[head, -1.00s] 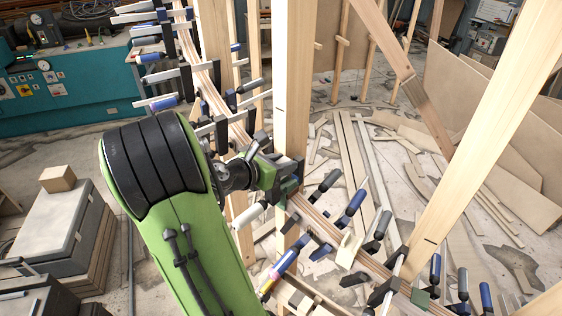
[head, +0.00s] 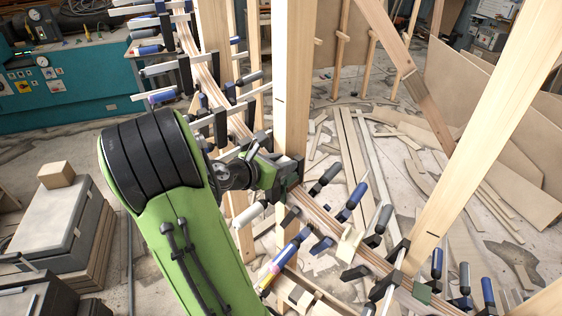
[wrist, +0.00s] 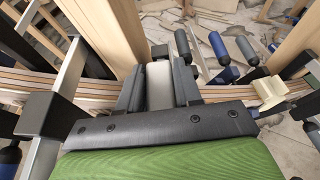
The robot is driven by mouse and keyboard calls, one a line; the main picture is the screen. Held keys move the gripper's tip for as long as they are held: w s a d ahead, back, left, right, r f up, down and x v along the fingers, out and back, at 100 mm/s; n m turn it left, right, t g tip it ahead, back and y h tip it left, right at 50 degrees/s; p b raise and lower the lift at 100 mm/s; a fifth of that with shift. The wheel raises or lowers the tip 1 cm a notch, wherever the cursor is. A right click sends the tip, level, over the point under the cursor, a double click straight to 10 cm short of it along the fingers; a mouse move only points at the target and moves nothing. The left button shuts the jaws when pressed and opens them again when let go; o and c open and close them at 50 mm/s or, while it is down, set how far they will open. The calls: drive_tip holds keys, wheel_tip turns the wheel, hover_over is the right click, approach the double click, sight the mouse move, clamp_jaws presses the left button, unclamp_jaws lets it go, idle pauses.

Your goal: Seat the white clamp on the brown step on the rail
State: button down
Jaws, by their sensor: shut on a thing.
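My gripper (head: 280,178) is beside the pale upright post, at the curved laminated rail (head: 318,212). In the wrist view its two dark fingers (wrist: 158,72) are shut on a pale, whitish bar (wrist: 159,90), which I take to be part of the white clamp. A white handle (head: 249,215) hangs below my gripper in the head view and looks like the same clamp. The rail (wrist: 102,90) passes behind the fingers; whether the clamp touches it is hidden. I cannot make out the brown step; my gripper may cover it.
Clamps with blue and grey handles (head: 352,201) line the rail on both sides. The upright post (head: 293,80) stands close by, and a leaning timber (head: 470,140) is farther right. Offcuts litter the floor.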

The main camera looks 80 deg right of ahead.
drive_tip(key=shift+f, duration=0.3)
drive_tip(key=shift+f, duration=0.15)
drive_tip(key=shift+f+b, duration=0.3)
drive_tip(key=shift+f, duration=0.05)
drive_tip(key=c, duration=0.7)
unclamp_jaws()
drive_tip(key=shift+a, duration=0.1)
